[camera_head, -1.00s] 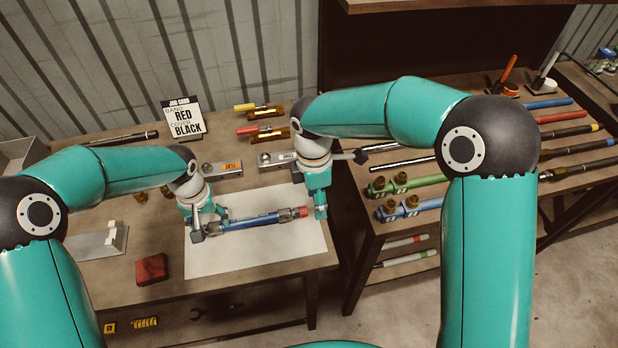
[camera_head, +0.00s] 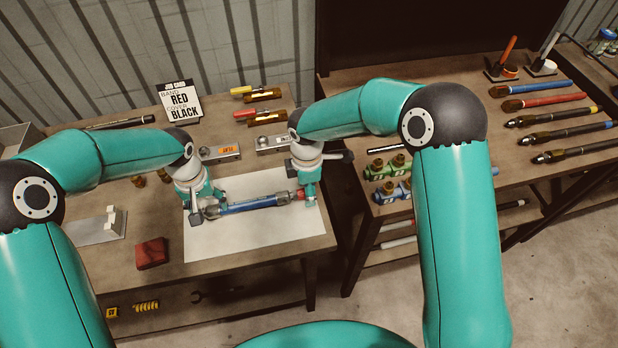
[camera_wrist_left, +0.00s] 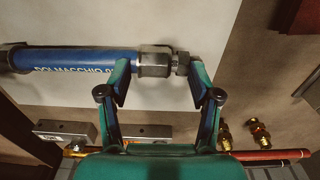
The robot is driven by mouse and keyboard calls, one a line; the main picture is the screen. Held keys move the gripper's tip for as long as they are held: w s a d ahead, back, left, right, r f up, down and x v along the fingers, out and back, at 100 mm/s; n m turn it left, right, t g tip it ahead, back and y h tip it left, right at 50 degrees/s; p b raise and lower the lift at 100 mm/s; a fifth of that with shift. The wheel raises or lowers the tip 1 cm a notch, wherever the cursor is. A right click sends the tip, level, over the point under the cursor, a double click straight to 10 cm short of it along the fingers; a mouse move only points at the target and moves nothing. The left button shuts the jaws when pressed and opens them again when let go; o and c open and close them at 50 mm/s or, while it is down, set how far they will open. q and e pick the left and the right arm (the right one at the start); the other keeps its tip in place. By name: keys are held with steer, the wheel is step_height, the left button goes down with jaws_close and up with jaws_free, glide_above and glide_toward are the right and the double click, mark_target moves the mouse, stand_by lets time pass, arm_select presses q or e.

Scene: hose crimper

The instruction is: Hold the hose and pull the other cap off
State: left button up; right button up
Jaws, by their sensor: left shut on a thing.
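The blue hose (camera_head: 250,204) lies left to right over a white sheet (camera_head: 240,242), with metal fittings at its ends. It also shows in the left wrist view (camera_wrist_left: 80,61) with white lettering. My left gripper (camera_head: 208,211) is shut on the hose's left end. In the left wrist view its fingers (camera_wrist_left: 158,85) sit either side of the metal fitting (camera_wrist_left: 155,62). A red cap (camera_head: 298,194) is at the hose's right end. My right gripper (camera_head: 309,201) is down at this cap and partly hides it. Its fingers are too small to read. No cap shows on the left fitting.
A job card (camera_head: 180,102) stands behind, reading band red, cover black. Two metal blocks (camera_head: 220,153) lie behind the sheet. A red block (camera_head: 152,253) is front left. A second bench at right holds several hoses (camera_head: 548,100). The sheet's front is clear.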

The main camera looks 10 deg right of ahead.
steer(key=shift+f, duration=0.7)
steer(key=shift+s, duration=0.1)
jaws_close()
